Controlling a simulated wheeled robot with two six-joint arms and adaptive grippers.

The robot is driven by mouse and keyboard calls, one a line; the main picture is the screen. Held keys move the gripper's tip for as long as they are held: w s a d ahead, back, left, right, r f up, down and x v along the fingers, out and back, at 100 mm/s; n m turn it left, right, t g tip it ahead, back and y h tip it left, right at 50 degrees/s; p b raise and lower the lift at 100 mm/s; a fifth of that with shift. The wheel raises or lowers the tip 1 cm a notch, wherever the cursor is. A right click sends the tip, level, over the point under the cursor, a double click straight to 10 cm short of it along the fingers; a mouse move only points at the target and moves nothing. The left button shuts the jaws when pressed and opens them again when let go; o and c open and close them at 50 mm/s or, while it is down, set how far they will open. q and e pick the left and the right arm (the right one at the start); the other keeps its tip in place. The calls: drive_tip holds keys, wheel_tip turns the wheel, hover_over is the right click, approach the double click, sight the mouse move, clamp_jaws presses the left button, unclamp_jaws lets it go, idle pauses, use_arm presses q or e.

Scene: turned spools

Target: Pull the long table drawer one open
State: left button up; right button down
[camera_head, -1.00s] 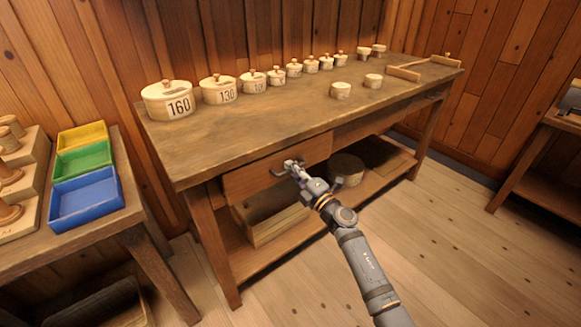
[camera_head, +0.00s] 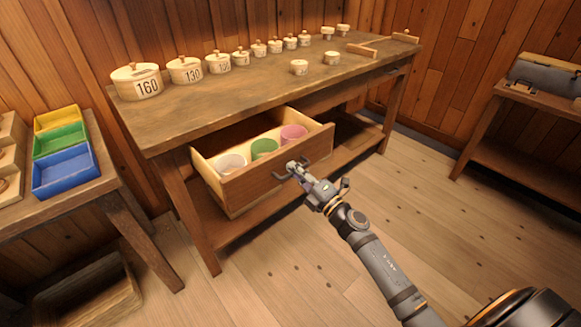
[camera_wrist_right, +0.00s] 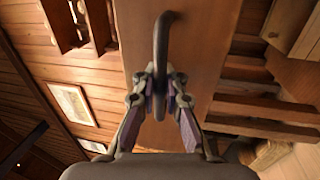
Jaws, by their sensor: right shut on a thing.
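The long table (camera_head: 215,110) stands against the wall with its left front drawer (camera_head: 265,183) pulled well out. Inside the drawer are a whitish round item (camera_head: 231,164), a green one (camera_head: 264,148) and a pink one (camera_head: 293,135). My right gripper (camera_head: 293,169) is shut on the dark bar handle (camera_head: 281,175) of this drawer. In the right wrist view the fingers (camera_wrist_right: 158,88) close around the handle (camera_wrist_right: 160,40), in front of the wooden drawer face (camera_wrist_right: 195,50). My left gripper is not in view.
Lidded round boxes marked with numbers, such as the 160 box (camera_head: 137,84), line the table top. A side table at left holds yellow, green and blue trays (camera_head: 65,172). A bench with a grey case (camera_head: 545,76) stands at right. The floor (camera_head: 400,200) in front is clear.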

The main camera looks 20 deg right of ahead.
drive_tip(key=shift+s+d+f, duration=0.15)
drive_tip(key=shift+s+d, duration=0.05)
drive_tip(key=shift+s, duration=0.35)
drive_tip(key=c, duration=1.7)
unclamp_jaws()
drive_tip(key=shift+w, duration=0.1)
drive_tip(key=v, duration=1.2)
